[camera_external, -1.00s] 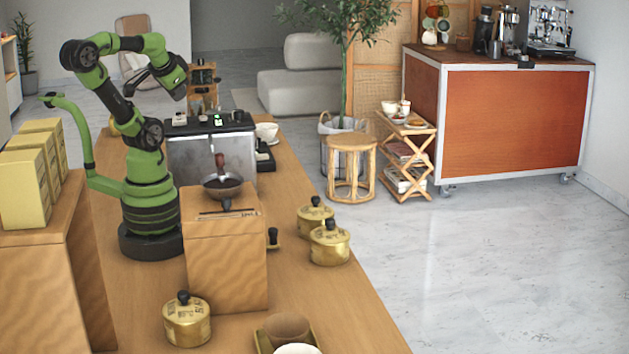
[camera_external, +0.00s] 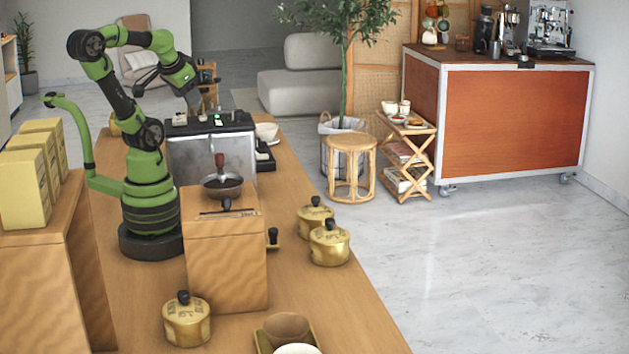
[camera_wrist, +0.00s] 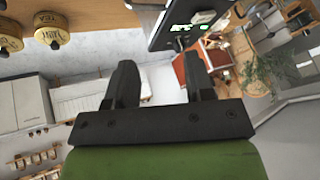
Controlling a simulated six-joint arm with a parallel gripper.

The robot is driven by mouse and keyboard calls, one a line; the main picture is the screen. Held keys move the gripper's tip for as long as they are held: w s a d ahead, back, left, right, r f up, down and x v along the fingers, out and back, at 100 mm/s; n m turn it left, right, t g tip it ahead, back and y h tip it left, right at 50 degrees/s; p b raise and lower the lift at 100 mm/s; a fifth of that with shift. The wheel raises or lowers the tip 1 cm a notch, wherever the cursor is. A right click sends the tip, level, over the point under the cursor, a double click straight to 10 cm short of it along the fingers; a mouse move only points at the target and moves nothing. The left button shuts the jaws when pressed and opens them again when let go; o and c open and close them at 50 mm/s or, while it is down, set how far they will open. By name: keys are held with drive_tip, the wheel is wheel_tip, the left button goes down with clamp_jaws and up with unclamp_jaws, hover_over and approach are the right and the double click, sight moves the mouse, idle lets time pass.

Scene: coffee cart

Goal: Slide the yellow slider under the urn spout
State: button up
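No slider can be made out for sure. A small gold thing with a dark knob (camera_external: 273,238) shows at the right side of the wooden box (camera_external: 226,255), mostly hidden by it. No urn spout is plain to see; a steel machine (camera_external: 213,153) with a black top and a green display stands behind the box, and its display side shows in the wrist view (camera_wrist: 182,25).
Gold lidded canisters (camera_external: 329,244) stand at the counter's right edge, and another (camera_external: 187,320) at the front. A dark pan (camera_external: 222,186) sits on the wooden box. A tray (camera_external: 312,335) with bowls is at the front. Yellow boxes (camera_external: 25,190) stand at left.

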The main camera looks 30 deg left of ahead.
drive_tip(key=w+d+f+n+g+h, duration=0.2)
drive_tip(key=w+d+f+g+h, duration=0.15)
drive_tip(key=d, duration=0.45)
drive_tip(key=n+g, duration=0.7)
approach(273, 228)
drive_tip(key=x, duration=0.9)
drive_tip(key=shift+s+f, duration=0.1)
drive_tip(key=shift+f, duration=0.15)
drive_tip(key=shift+s+d+f, duration=0.2)
drive_tip(key=shift+f, duration=0.35)
clamp_jaws()
